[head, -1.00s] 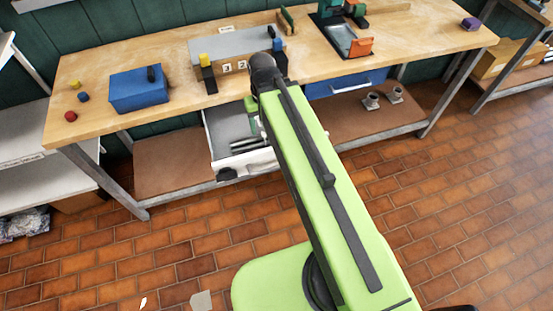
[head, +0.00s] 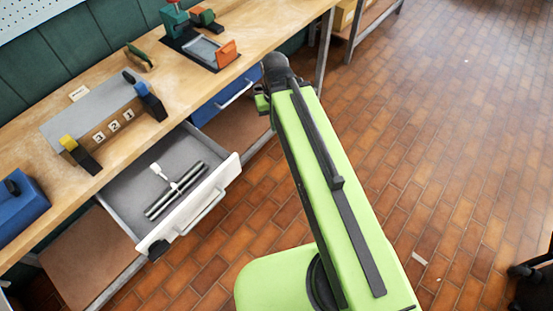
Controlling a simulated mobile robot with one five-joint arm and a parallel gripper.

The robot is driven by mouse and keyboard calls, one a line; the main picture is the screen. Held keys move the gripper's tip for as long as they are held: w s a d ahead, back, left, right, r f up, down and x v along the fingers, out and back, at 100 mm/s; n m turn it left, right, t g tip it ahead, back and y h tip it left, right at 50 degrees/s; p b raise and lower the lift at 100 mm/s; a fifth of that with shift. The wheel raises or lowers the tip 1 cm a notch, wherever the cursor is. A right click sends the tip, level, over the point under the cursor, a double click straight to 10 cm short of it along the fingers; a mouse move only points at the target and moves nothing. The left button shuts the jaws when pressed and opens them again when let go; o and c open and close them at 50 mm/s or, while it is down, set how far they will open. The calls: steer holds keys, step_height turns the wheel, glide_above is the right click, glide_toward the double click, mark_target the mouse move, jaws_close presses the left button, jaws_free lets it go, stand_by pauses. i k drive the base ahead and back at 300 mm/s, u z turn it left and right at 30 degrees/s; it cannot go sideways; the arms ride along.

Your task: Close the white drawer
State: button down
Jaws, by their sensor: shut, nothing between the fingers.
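The white drawer (head: 208,199) is pulled well out from under the workbench. Its grey inside shows, with metal rods (head: 175,190) and a small white-tipped tool (head: 158,170) lying in it. A bar handle (head: 206,208) runs along its front. My arm reaches forward to the right of the drawer, with a clear gap between them in the picture. Its far end bends down out of sight behind the arm itself, so my gripper is hidden.
A dark round part (head: 158,250) shows at the drawer's near front corner. A blue drawer (head: 222,102) sits shut to the right under the bench (head: 85,105). A numbered grey block (head: 95,118) and a blue box (head: 20,208) stand on top. The brick floor at right is mostly clear.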

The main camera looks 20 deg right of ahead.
mark_target(126, 197)
steer(key=z, duration=0.35)
steer(key=k, duration=1.6)
steer(key=u, duration=1.35)
steer(key=i, duration=0.45)
steer(key=u, duration=0.25)
steer(key=k, duration=0.85)
steer(key=z, duration=0.15)
steer(key=i, duration=0.9)
steer(key=u, duration=0.1)
